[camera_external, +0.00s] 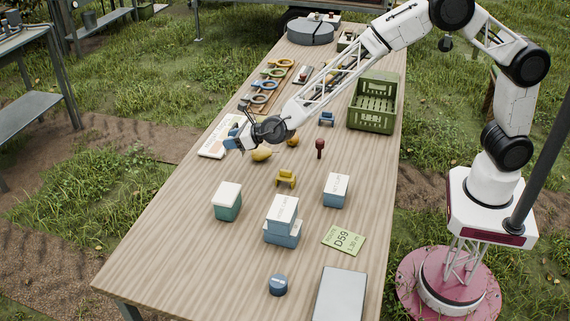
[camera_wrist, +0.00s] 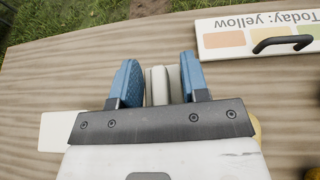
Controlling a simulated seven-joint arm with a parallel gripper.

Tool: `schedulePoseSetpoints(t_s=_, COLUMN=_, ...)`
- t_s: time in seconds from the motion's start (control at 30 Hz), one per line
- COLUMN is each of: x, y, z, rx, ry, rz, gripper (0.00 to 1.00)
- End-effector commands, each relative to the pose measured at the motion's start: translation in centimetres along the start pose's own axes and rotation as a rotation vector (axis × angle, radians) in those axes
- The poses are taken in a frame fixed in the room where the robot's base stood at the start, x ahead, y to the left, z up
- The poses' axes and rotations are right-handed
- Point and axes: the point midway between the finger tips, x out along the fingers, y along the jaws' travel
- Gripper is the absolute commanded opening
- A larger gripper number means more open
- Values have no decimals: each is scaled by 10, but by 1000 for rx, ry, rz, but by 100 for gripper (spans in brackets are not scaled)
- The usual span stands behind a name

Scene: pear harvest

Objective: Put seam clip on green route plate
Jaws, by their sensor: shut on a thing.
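The green route plate (camera_external: 343,239), marked D59, lies flat on the table at the front right, with nothing on it. My gripper (camera_external: 236,138) is at the table's left side, far from the plate, near the white chart board. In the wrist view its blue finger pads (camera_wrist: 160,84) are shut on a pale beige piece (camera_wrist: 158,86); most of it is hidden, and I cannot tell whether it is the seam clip. A yellow clip-shaped piece (camera_external: 286,178) stands mid-table, and a similar blue piece (camera_external: 326,118) stands farther back.
White-topped boxes (camera_external: 227,202), (camera_external: 283,220), (camera_external: 336,190) stand between my gripper and the plate. A red-brown knobbed piece (camera_external: 320,148), a yellow pear (camera_external: 262,155), a blue round piece (camera_external: 278,285), a grey panel (camera_external: 340,295) and a green crate (camera_external: 363,117) are also on the table.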

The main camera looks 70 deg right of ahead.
Motion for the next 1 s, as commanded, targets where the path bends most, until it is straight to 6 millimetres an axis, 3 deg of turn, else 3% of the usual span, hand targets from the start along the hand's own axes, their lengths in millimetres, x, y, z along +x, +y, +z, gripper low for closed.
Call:
schedulePoseSetpoints(t_s=0.37, x=-14, y=19, z=8, rx=-10, ry=-3, rz=27, gripper=19)
schedulePoseSetpoints(t_s=1.0, x=-82, y=102, z=28, rx=-64, ry=-3, rz=158, gripper=19)
